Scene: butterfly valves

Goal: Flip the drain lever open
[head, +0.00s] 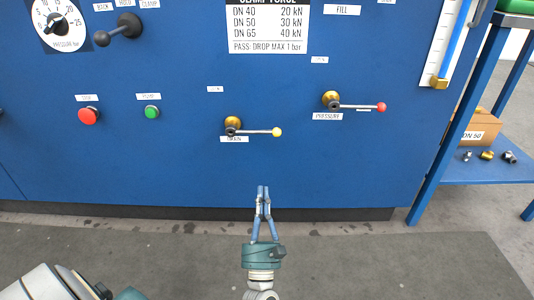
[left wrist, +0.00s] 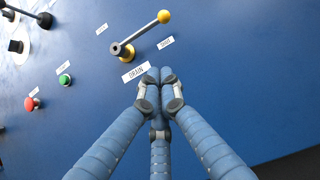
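The drain lever (head: 255,131) is a grey bar on a brass valve body on the blue panel, with a yellow knob at its free end. It lies roughly horizontal, pointing right, with its label just below the pivot. In the left wrist view the drain lever (left wrist: 140,33) is above the fingers, its knob up and to the right. My left gripper (head: 263,188) is below the lever, apart from it, fingers pointing up. In the left wrist view the fingertips (left wrist: 159,76) meet, with nothing seen between them. My right gripper is not in view.
A similar pressure lever (head: 355,106) with a red knob is up and to the right. A red button (head: 88,116) and a green button (head: 152,112) are at left. A blue shelf (head: 490,172) with fittings and a box (head: 478,130) stands at right.

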